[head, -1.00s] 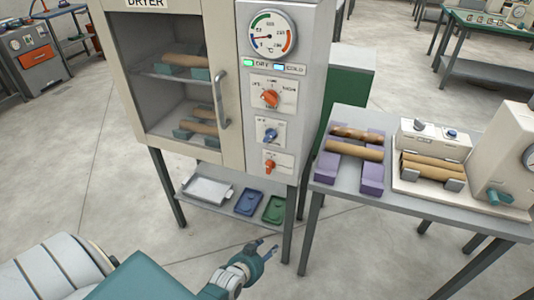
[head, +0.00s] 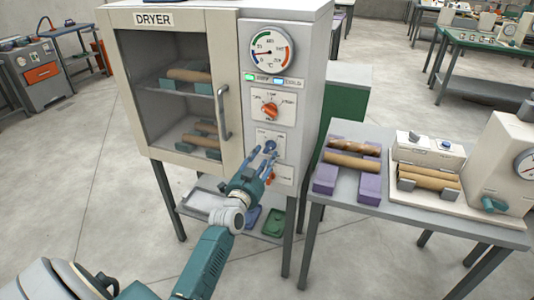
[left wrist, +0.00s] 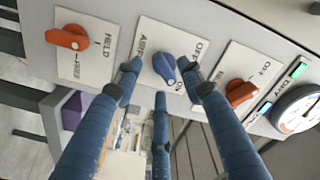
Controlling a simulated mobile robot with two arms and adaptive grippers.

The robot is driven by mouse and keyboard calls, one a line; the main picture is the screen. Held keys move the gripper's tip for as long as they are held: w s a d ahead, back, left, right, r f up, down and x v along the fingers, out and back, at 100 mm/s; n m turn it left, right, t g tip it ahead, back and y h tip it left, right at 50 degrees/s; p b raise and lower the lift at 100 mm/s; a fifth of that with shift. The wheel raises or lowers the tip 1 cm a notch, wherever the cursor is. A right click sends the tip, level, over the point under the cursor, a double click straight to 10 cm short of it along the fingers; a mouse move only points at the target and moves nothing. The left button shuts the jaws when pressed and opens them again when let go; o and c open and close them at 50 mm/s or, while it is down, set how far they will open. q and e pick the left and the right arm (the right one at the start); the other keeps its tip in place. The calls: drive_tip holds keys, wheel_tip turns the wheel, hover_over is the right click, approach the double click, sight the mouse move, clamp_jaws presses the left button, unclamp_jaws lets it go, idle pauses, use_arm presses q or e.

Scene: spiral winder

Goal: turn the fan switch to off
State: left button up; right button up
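The blue knob (head: 271,145) sits on the dryer's front panel, between two orange knobs. In the left wrist view the blue knob (left wrist: 164,68) has OFF and ON printed beside it, and its narrow end seems to point toward ON. The rest of its label is hard to read. My left gripper (head: 264,154) is open and empty in front of the panel. In the left wrist view its fingers stand spread around the blue knob, close to it; contact cannot be told. My right gripper is not in view.
The upper orange knob (head: 271,107) and lower orange knob (left wrist: 68,38) are close neighbours on the panel. The dryer door handle (head: 223,112) is to the left. A table (head: 420,222) with purple cradles (head: 325,180) stands to the right.

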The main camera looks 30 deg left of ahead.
use_arm(q)
drive_tip(key=shift+x, duration=1.4)
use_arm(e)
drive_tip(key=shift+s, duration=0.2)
use_arm(q)
drive_tip(key=shift+c, duration=0.7)
clamp_jaws()
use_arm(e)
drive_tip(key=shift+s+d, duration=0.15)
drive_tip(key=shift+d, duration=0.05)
